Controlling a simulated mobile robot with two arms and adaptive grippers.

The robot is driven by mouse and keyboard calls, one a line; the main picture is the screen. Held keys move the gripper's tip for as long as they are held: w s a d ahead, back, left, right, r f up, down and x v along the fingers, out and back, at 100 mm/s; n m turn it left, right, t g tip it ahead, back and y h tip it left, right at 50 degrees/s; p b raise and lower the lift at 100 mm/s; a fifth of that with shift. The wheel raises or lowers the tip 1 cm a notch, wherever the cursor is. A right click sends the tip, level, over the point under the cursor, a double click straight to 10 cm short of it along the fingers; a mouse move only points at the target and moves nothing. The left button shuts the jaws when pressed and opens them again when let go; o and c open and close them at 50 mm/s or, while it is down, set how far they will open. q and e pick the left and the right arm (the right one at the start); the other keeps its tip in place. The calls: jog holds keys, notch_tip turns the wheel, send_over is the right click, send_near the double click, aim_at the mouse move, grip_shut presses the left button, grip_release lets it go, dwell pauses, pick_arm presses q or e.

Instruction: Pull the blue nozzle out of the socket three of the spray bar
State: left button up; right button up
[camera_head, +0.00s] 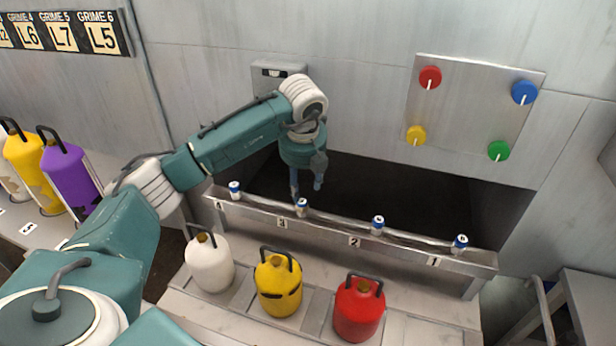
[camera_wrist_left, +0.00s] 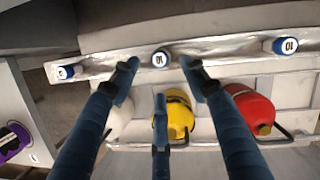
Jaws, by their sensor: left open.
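The spray bar (camera_head: 345,217) runs across the trough front, with sockets labelled 4 to 1 from left to right. The blue nozzle at socket three (camera_head: 302,207) is white with a blue band and sits upright in the bar. It also shows in the left wrist view (camera_wrist_left: 160,58), centred just beyond my fingertips. My left gripper (camera_head: 307,190) is open and empty, its fingers pointing down just behind and above this nozzle. In the left wrist view the gripper (camera_wrist_left: 159,73) has its fingers spread to either side of the nozzle; contact cannot be told. My right gripper is not in view.
Similar nozzles stand at socket four (camera_head: 235,190), socket two (camera_head: 377,225) and socket one (camera_head: 460,244). White (camera_head: 209,263), yellow (camera_head: 278,285) and red (camera_head: 358,308) canisters stand in front of the bar. A panel (camera_head: 474,110) with coloured knobs is on the wall.

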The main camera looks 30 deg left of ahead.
aim_at(302, 201)
pick_arm(q)
jog(key=x, duration=0.2)
jog(key=p+x, duration=0.1)
jog(key=x, duration=0.1)
jog(key=shift+s+a+f, duration=0.1)
jog(key=shift+s+f, duration=0.05)
jog(key=shift+f, duration=0.15)
jog(key=x, duration=0.4)
jog(key=shift+f, duration=0.15)
jog(key=shift+w+f, duration=0.2)
jog(key=c, duration=1.1)
jog(key=o, duration=0.5)
jog(key=shift+a, duration=0.1)
jog(key=shift+c, duration=0.2)
jog(key=shift+w+r, duration=0.1)
grip_shut()
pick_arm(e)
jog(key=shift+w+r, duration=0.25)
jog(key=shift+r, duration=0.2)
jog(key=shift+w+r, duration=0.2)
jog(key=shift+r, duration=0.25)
